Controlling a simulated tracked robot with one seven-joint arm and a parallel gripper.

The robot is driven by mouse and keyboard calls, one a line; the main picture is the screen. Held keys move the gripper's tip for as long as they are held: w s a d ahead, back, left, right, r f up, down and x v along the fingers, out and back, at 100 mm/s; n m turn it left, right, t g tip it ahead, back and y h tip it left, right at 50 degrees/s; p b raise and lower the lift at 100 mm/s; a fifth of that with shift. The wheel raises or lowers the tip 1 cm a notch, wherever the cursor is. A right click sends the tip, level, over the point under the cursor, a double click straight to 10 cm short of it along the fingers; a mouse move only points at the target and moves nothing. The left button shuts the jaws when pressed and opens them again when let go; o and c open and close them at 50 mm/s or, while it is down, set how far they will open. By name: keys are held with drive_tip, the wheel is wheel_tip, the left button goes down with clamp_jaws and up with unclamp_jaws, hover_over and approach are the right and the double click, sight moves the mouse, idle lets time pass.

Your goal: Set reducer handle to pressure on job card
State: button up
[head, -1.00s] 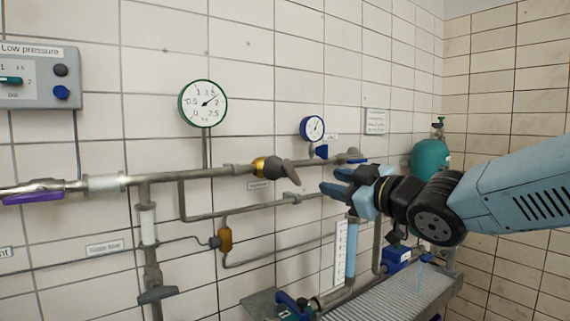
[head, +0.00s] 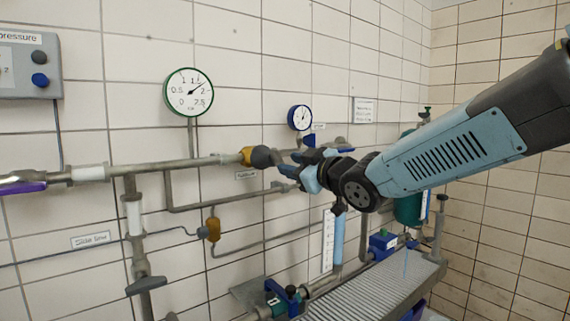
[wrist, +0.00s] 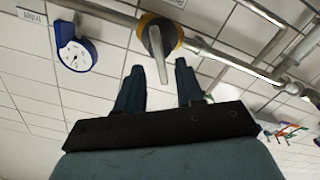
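The reducer is a brass-coloured body (head: 246,156) on the upper grey pipe, with a dark grey handle (head: 262,157). In the wrist view the brass ring (wrist: 172,33) and the long handle (wrist: 158,52) show at top centre. My gripper (head: 284,162) is at the handle from the right. In the wrist view my gripper (wrist: 158,68) is open, with the handle's end between its fingertips and gaps on both sides. A green-rimmed gauge (head: 189,92) has its needle pointing up-right, towards 2. A white sheet (head: 365,110) hangs on the wall, its text too small to read.
A blue-rimmed gauge (head: 300,118) sits on the wall above my gripper. Grey pipes run along the wall, with a lower valve (head: 147,286) at left. A grey control box (head: 30,65) is at far left. A green cylinder (head: 408,207) stands behind my arm.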

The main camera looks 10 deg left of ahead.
sight(282, 162)
drive_tip(key=shift+x, duration=1.9)
clamp_jaws()
drive_tip(key=shift+f, duration=0.1)
